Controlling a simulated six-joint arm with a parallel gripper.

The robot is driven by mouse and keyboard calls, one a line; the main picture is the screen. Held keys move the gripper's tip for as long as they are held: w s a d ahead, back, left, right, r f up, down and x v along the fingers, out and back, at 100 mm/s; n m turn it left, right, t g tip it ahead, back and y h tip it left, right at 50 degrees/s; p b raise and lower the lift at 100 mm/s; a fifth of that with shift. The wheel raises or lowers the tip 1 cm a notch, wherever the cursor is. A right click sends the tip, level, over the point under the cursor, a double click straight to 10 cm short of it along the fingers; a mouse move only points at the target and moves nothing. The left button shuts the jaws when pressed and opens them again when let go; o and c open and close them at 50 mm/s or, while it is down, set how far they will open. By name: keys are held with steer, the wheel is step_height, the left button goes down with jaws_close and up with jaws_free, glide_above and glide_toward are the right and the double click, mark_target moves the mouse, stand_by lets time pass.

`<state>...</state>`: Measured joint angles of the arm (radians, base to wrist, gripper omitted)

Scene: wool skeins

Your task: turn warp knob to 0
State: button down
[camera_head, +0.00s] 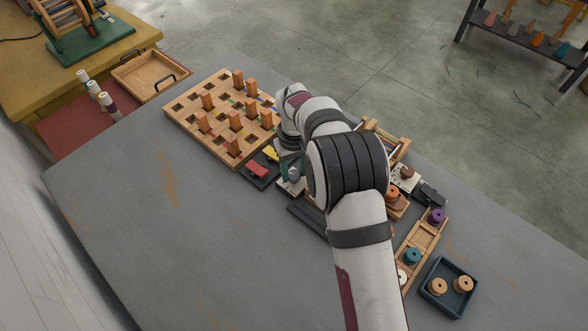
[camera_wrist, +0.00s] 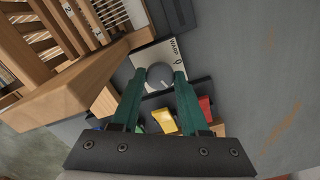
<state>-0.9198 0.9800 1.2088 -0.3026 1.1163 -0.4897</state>
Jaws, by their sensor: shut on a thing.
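The warp knob (camera_wrist: 160,77) is a round grey dial on a pale plate (camera_wrist: 146,57) in the wrist view. The plate bears dark lettering and a 0 mark, both on the side away from my gripper. My gripper (camera_wrist: 154,75) has green fingers, one on each side of the knob, and is shut on it. A small light mark shows on the knob's near side, but I cannot read its pointing exactly. In the head view my gripper (camera_head: 288,163) is low over the plate (camera_head: 291,187), and my arm hides the knob.
A wooden frame with strings (camera_wrist: 60,85) stands close on the left in the wrist view. Yellow (camera_wrist: 165,121) and red (camera_wrist: 205,107) pieces lie near the fingers. A pegboard (camera_head: 190,114) and a dark spool tray (camera_head: 433,301) share the table. The table's left part is clear.

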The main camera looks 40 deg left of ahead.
mark_target(294, 174)
steer(key=n, duration=0.7)
steer(key=shift+n, duration=0.3)
steer(key=n, duration=0.6)
steer(key=shift+n, duration=0.4)
steer(key=shift+c, duration=2.1)
jaws_free()
step_height(294, 174, up, 16)
